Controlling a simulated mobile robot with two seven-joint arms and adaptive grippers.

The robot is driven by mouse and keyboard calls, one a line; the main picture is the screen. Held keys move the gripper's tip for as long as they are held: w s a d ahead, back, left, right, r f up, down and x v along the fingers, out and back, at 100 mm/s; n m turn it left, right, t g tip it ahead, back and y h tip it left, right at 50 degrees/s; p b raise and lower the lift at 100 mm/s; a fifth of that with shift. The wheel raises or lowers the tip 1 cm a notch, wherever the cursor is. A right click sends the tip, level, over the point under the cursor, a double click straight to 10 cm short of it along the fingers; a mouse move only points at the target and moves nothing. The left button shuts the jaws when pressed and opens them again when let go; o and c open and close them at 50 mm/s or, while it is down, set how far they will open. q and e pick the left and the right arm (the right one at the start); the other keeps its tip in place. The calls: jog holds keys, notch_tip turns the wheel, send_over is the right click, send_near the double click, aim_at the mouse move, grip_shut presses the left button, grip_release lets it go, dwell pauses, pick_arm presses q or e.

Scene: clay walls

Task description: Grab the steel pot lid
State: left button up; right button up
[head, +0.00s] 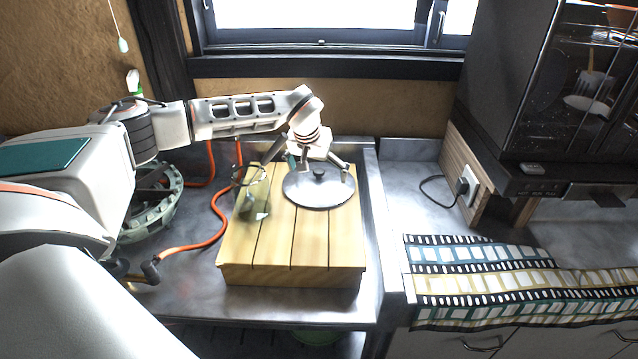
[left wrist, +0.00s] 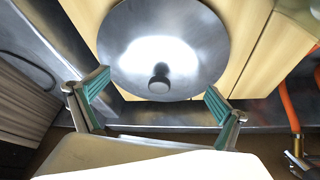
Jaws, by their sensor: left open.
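The steel pot lid (head: 318,194) is a round, shiny grey disc with a small dark knob (head: 319,174) on top. It lies flat on a slatted wooden block (head: 290,245), toward its back right. My left gripper (head: 322,161) is open and empty at the back edge of the lid, its fingers spread. In the left wrist view the lid (left wrist: 200,45) fills the upper middle, and its knob (left wrist: 159,78) shows between the two green-padded fingers, apart from both. My right gripper is in neither view.
A clear glass vessel (head: 250,190) stands on the block, left of the lid. An orange hose (head: 217,215) runs along the counter to the left. A film-strip patterned cloth (head: 480,280) lies at right. The window wall is close behind.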

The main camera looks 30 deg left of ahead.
pick_arm(q)
jog(key=shift+w+f, duration=0.2)
jog(key=shift+f, duration=0.3)
